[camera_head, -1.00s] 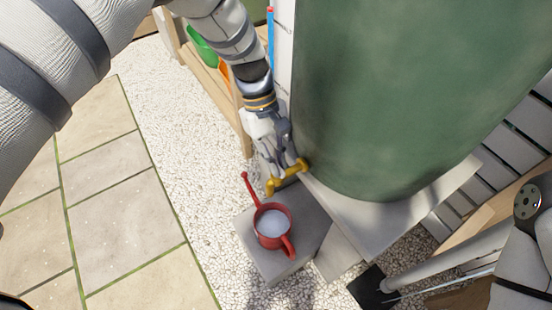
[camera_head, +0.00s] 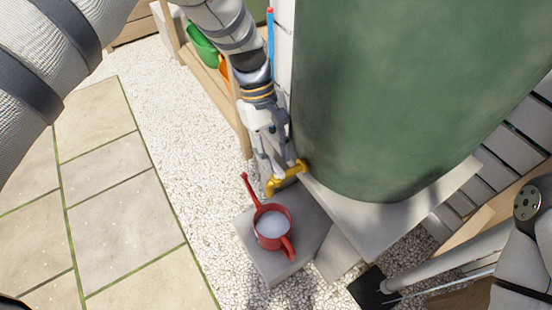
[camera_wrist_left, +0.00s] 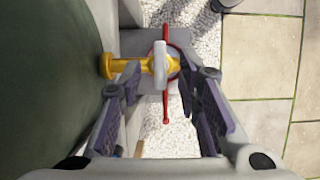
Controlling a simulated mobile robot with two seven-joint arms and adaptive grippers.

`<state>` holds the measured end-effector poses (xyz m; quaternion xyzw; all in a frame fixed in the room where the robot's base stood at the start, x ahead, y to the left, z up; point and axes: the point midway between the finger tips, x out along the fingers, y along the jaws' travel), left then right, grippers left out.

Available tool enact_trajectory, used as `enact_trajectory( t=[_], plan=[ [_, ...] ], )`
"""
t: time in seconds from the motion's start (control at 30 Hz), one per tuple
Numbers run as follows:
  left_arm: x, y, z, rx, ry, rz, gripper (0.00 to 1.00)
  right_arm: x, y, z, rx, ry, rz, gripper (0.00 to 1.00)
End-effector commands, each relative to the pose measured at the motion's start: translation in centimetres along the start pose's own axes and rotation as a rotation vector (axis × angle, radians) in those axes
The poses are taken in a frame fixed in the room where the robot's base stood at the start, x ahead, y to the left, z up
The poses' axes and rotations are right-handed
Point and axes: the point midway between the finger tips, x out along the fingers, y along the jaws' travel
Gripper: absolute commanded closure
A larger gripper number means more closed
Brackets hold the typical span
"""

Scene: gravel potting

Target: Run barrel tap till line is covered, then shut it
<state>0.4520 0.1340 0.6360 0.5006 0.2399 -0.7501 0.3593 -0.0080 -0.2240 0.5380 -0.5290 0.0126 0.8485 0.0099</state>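A red watering can (camera_head: 284,243) stands on a grey slab, its spout toward the back left. Whitish water fills much of it; no line is visible inside. The yellow tap (camera_head: 292,174) sticks out low on the green barrel (camera_head: 400,95), above the can. My left gripper (camera_head: 277,178) is at the tap. The can (camera_wrist_left: 166,112) is partly hidden behind the tap there. My right gripper is not in view.
The grey slab (camera_head: 258,262) stands on white gravel beside the barrel's stone base (camera_head: 400,217). A wooden shelf (camera_head: 215,85) with green and orange pots is behind my left arm. Stone paving (camera_head: 120,215) lies clear to the left.

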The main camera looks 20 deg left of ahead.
Motion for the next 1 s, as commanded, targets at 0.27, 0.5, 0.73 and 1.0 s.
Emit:
enact_trajectory(
  t=[0.27, 0.5, 0.73, 1.0],
  plan=[
    [-7.5, 0.1, -0.1, 0.002, 0.003, 0.003, 0.69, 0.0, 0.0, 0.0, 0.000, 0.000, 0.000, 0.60],
    [-10.1, 0.0, 0.0, 0.001, 0.001, 0.000, 0.69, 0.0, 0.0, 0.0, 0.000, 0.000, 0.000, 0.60],
    [-10.1, 0.0, 0.0, 0.001, 0.001, 0.000, 0.69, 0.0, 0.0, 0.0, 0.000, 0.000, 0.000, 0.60],
    [-10.1, 0.0, 0.0, 0.001, 0.001, 0.000, 0.69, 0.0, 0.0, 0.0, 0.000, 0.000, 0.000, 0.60]
  ],
)
